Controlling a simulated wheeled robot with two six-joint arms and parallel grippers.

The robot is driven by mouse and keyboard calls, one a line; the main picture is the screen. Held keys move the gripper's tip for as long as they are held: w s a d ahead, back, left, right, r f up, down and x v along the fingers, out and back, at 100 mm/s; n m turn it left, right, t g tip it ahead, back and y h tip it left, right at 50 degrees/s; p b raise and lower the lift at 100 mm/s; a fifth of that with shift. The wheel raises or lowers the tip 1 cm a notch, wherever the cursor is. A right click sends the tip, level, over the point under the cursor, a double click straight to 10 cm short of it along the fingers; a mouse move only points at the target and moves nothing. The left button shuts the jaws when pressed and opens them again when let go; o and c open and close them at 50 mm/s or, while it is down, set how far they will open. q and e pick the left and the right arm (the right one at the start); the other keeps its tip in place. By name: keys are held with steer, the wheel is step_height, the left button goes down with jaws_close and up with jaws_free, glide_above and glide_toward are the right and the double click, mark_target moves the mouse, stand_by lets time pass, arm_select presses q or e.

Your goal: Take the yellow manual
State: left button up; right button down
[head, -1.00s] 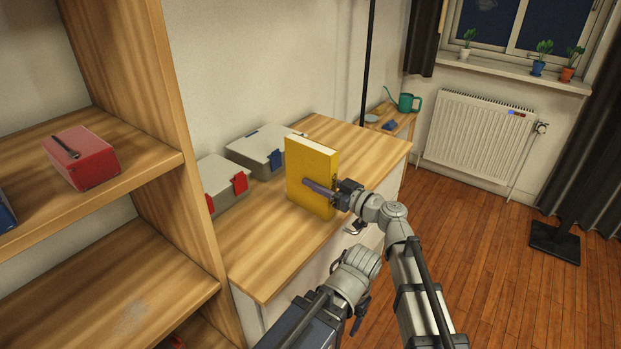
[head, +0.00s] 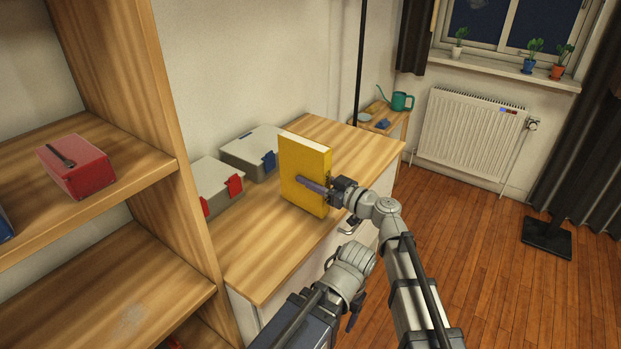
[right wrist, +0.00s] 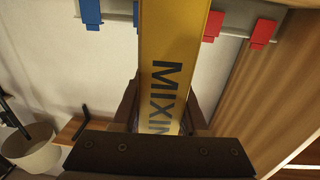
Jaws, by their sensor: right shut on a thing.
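The yellow manual (head: 306,166) is a thick upright book with pale pages on top, over the front part of the wooden cabinet top (head: 262,249). I cannot tell whether its lower edge touches the wood. My right gripper (head: 318,187) is shut on it from the right, one finger lying across its front cover. In the right wrist view the yellow spine (right wrist: 174,60), with dark letters "MIXIN", runs between the fingers. My left arm is low in the head view, below the cabinet top's front edge; its gripper (head: 354,318) is partly hidden and its jaws are unclear.
Two grey cases, one with red latches (head: 213,180) and one with blue latches (head: 250,152), stand behind the manual. A shelf unit at left bears a red case (head: 76,168). A green watering can (head: 400,101) is at the back.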

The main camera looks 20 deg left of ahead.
mark_target(311, 150)
step_height(311, 150, up, 9)
steer(key=p, duration=0.7)
steer(key=shift+f+p, duration=0.15)
steer(key=shift+p, duration=0.25)
